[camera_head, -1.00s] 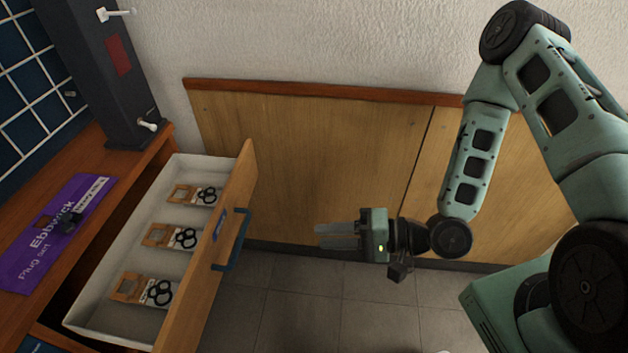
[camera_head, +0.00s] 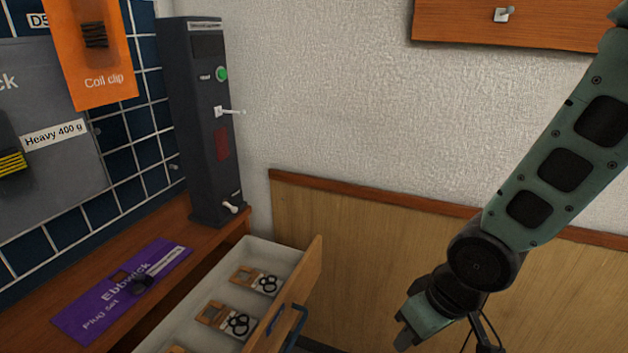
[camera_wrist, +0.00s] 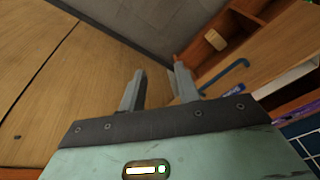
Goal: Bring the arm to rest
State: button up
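My arm, with pale green links and dark joints, hangs down the right side of the head view. My gripper (camera_wrist: 158,82) shows in the wrist view with its two grey fingers apart and nothing between them. In the head view its pale green body (camera_head: 425,322) is at the bottom edge, to the right of the open drawer and apart from it; its fingertips cannot be made out there.
An open drawer (camera_head: 305,272) with a blue handle (camera_head: 287,320) holds several packaged parts. A purple "Ebbwick" card (camera_head: 110,300) lies on the wooden bench (camera_head: 195,243). A dark column (camera_head: 207,130) with a green button stands behind. Wooden panelling (camera_head: 370,250) lines the wall.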

jog(key=s+a+r+n+g+h, duration=0.2)
jog(key=s+r, duration=0.9)
notch_tip(320, 180, up, 14)
jog(key=p, duration=1.4)
jog(key=shift+d+p, duration=0.2)
jog(key=shift+p, duration=0.15)
